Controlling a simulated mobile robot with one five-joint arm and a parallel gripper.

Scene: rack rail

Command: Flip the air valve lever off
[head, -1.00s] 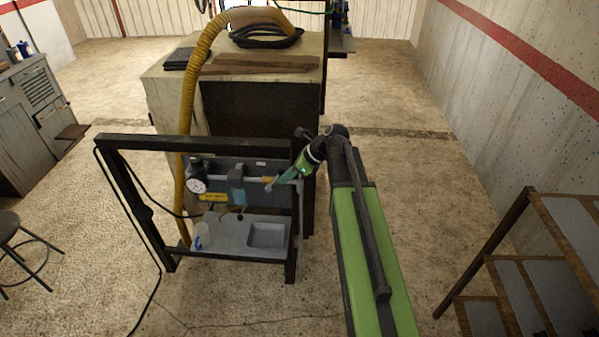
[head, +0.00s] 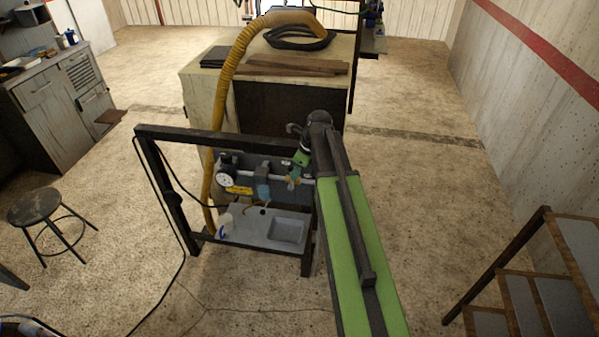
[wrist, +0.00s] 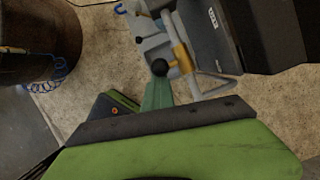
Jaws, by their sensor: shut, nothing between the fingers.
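The air valve is a small brass-coloured fitting in the pipe on the rack's grey panel. In the wrist view its brass body (wrist: 182,57) shows just beyond my fingertips. A dark round knob (wrist: 159,67) sits at the tip of my teal gripper (wrist: 157,92); I cannot tell surely whether it is the lever's end. A thin pale bar lies to the right of the fingers. In the head view my gripper (head: 297,173) is shut and empty, in front of the panel's right part. It and my arm partly hide the valve, so the lever's position is unclear.
A grey tray (head: 262,226) lies below. The dark rack frame (head: 175,205) surrounds them. A yellow hose (head: 222,90) rises behind. Steps (head: 548,262) stand at the right, a stool (head: 40,208) at the left.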

